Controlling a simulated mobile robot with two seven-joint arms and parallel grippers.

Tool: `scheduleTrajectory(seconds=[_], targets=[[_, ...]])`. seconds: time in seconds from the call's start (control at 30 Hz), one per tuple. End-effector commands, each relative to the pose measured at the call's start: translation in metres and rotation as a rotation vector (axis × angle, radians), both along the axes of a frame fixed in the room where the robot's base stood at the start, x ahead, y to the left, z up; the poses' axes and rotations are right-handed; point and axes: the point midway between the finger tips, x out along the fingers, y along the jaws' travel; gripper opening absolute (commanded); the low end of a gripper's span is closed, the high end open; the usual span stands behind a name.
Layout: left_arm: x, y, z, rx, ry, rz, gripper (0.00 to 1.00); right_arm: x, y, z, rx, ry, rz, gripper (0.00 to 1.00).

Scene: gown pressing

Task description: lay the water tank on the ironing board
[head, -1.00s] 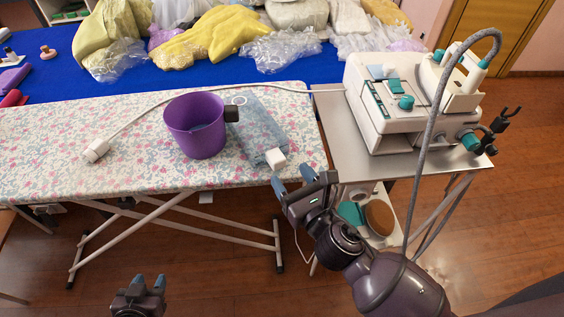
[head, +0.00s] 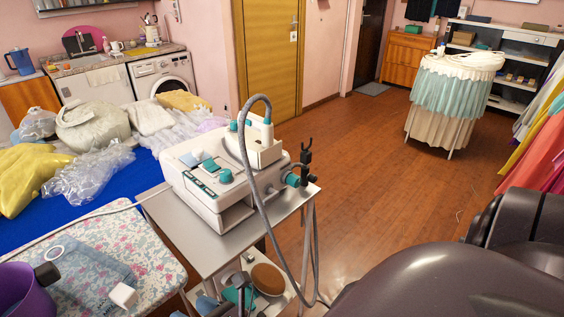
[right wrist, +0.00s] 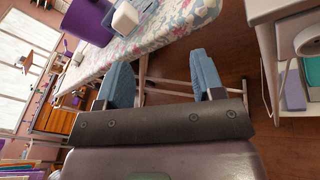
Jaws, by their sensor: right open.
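The ironing board (head: 155,262), with a floral cover, fills the lower left of the head view. It also crosses the top of the right wrist view (right wrist: 170,32). A white steam station (head: 199,205) with teal knobs stands on a metal trolley right of the board. I cannot tell which of its parts is the water tank; no separate tank shows on the board. My right gripper (right wrist: 163,75) is open and empty, beside and below the board's edge in the right wrist view. My left gripper is out of view.
A purple bucket (head: 22,292), a blue cloth and a white block (head: 123,295) occupy the board. The trolley (head: 205,257) carries a looping grey hose and items on its lower shelf. A draped round table (head: 452,100) stands at the back right. The floor between is clear.

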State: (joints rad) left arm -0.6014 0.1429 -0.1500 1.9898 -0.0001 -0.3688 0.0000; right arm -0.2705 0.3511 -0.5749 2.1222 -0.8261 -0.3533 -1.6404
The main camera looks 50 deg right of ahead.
Motion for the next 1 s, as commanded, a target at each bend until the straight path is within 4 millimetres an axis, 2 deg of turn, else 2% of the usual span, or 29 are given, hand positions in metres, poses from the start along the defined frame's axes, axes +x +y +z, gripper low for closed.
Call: scheduleTrajectory(seconds=[0.2,0.4,0.7,0.83,1.0], targets=[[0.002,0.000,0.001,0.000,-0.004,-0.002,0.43,-0.009,-0.044,-0.044,0.612,0.297,-0.221,0.61],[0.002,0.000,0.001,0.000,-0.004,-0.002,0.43,-0.028,-0.084,-0.082,1.191,0.486,-0.467,0.61],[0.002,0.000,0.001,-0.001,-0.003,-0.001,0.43,-0.072,-0.139,-0.131,2.023,0.580,-0.849,0.61],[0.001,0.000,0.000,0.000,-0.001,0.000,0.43,-0.086,-0.152,-0.143,2.250,0.563,-0.948,0.61],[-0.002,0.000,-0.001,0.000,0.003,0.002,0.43,-0.093,-0.159,-0.148,2.367,0.547,-0.998,0.61]])
